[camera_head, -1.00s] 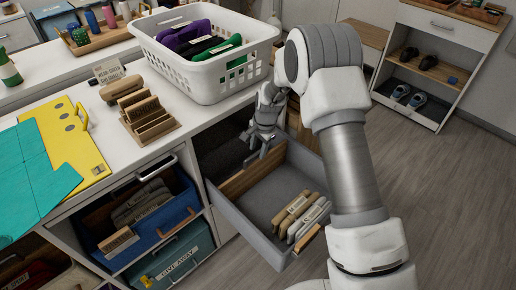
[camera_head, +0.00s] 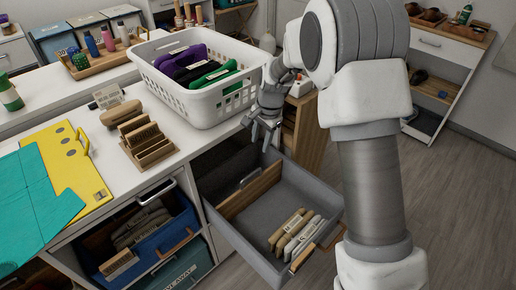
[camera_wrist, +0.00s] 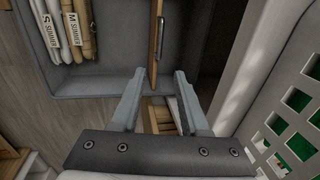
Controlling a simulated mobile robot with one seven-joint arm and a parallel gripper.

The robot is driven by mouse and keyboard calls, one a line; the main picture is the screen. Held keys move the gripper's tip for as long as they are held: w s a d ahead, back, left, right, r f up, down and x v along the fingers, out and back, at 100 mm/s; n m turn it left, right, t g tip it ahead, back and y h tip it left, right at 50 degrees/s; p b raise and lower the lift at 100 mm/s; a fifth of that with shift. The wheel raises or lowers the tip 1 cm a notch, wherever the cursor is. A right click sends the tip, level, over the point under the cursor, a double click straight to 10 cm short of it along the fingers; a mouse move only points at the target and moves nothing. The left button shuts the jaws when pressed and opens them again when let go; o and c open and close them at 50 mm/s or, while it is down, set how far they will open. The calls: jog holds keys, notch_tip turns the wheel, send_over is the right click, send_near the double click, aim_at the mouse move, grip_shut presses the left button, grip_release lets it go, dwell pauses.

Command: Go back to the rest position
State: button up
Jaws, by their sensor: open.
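My gripper (camera_head: 266,127) is open and empty, held above the open drawer at its back edge, beside the white basket. In the wrist view its two fingers (camera_wrist: 155,95) are spread with nothing between them. The grey drawer (camera_head: 325,195) is pulled out and has a wooden divider (camera_head: 250,190). Several folded beige items with labels (camera_head: 297,235) lie in its front part; some also show in the wrist view (camera_wrist: 75,30).
A white basket (camera_head: 195,105) with purple, black and green items stands on the counter beside my gripper. A wooden holder (camera_head: 148,143), yellow board (camera_head: 70,155) and teal sheet (camera_head: 35,205) lie on the counter. A blue bin (camera_head: 165,250) sits below. Open floor (camera_head: 465,210) is at right.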

jog(key=shift+s+d+r, duration=0.15)
jog(key=shift+r, duration=0.65)
jog(key=s+d+r+n+t, duration=0.1)
jog(key=s+d+r+n, duration=0.1)
jog(key=s+d+r, duration=0.35)
jog(key=s+d+r+n+t, duration=0.1)
jog(key=s+d+r+n, duration=0.1)
jog(key=s+r, duration=0.6)
jog(key=s+d+r+n+t+h, duration=0.1)
jog(key=s+d+r+n, duration=0.15)
jog(key=s, duration=0.55)
jog(key=s+d+r+n+t+h, duration=0.1)
jog(key=s+d+r+n, duration=0.15)
jog(key=s, duration=0.65)
notch_tip(320, 180, up, 14)
jog(key=d+p, duration=0.1)
jog(key=p, duration=1.2)
jog(key=shift+r+p, duration=0.15)
jog(key=shift+p, duration=0.25)
